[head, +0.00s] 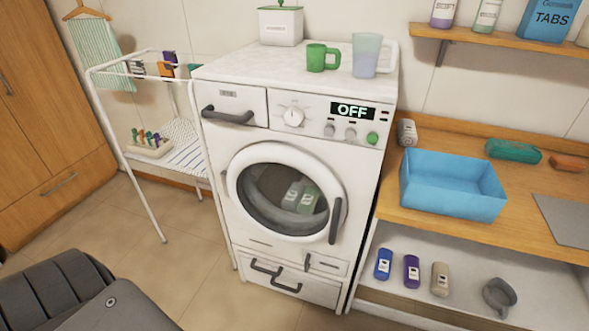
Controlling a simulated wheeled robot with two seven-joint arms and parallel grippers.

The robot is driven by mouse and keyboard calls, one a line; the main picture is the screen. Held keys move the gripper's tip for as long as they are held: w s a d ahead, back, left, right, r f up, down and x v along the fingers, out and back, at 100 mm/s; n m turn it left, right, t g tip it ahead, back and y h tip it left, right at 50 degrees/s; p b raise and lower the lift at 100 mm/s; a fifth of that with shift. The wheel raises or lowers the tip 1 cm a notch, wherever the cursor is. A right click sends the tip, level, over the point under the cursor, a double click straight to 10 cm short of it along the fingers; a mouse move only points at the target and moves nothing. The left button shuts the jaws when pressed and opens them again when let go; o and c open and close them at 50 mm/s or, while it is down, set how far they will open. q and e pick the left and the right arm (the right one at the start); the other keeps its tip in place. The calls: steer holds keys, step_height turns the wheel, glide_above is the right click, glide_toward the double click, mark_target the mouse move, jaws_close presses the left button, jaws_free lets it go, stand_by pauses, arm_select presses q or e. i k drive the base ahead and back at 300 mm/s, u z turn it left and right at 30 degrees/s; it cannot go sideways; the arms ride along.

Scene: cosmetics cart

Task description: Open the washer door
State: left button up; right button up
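The white washer (249,165) stands in the middle of the view against the wall. Its round door (237,190) looks shut, flush with the front panel. A dark vertical handle (336,220) is on the door's right side. Through the dark glass, bottles with pale labels show, either inside the drum or as reflections; I cannot tell which. The display (352,111) reads OFF. Neither of my grippers is in view.
A white drying rack (150,190) stands close to the washer's left side. A wooden counter (440,143) with a blue bin (452,190) adjoins its right. A green mug (322,58) and a pale cup (368,55) stand on top. Tiled floor before it is clear.

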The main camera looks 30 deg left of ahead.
mark_target(333, 198)
steer(key=u, duration=1.1)
steer(key=k, duration=1.3)
steer(key=z, duration=0.5)
steer(key=i, duration=0.6)
steer(key=z, duration=0.7)
steer(key=i, duration=0.5)
steer(key=z, duration=0.1)
